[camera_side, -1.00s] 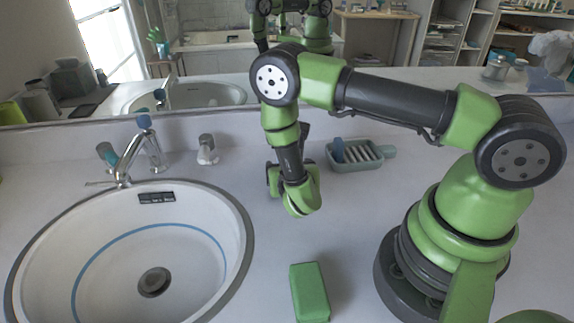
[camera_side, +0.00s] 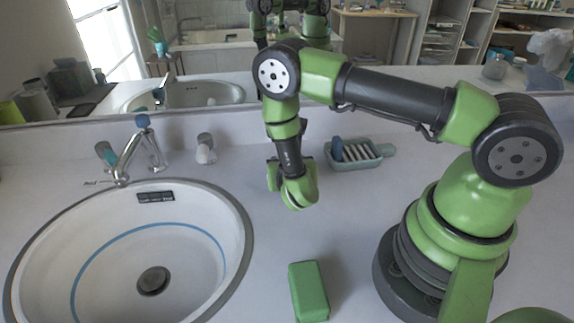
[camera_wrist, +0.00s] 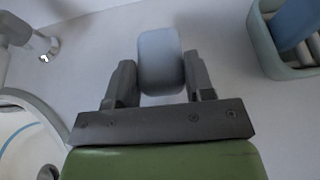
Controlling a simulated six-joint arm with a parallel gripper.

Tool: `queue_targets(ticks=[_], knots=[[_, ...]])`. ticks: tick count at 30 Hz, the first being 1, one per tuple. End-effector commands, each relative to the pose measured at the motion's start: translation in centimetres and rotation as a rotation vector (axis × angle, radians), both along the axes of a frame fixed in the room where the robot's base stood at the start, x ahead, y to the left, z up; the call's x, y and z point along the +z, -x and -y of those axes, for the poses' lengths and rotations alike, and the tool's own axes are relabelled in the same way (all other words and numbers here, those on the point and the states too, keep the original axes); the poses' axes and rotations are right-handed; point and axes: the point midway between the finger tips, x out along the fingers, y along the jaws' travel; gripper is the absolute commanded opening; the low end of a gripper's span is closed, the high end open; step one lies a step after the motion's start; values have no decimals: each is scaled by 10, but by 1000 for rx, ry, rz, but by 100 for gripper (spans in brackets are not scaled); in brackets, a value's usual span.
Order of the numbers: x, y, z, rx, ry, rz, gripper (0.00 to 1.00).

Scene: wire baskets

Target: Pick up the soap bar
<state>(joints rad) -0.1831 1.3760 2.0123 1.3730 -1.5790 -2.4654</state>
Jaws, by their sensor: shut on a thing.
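My gripper (camera_wrist: 161,82) shows in the wrist view with its two dark fingers on either side of a pale grey-blue block with rounded corners, the soap bar (camera_wrist: 161,58). The gripper is shut on it, and the bar sticks out past the fingertips. In the side view my gripper (camera_side: 292,186) is over the counter between the sink and the soap dish. There the wrist hides the fingers and the soap bar, so I cannot tell the bar's height above the counter.
A pale green soap dish (camera_side: 362,163) with a blue item (camera_side: 337,149) in it is behind and right; its edge also shows in the wrist view (camera_wrist: 266,55). A green block (camera_side: 308,292) lies in front. The sink (camera_side: 238,215) and faucet (camera_side: 123,170) are left. A mirror stands behind.

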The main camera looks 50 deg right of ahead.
Motion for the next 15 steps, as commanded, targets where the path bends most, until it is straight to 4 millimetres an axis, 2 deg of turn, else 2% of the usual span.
queue_targets(ticks=[5,15], knots=[[22,-1,0,-1,-1,4,24],[80,0,0,-1,-1,4,24]])
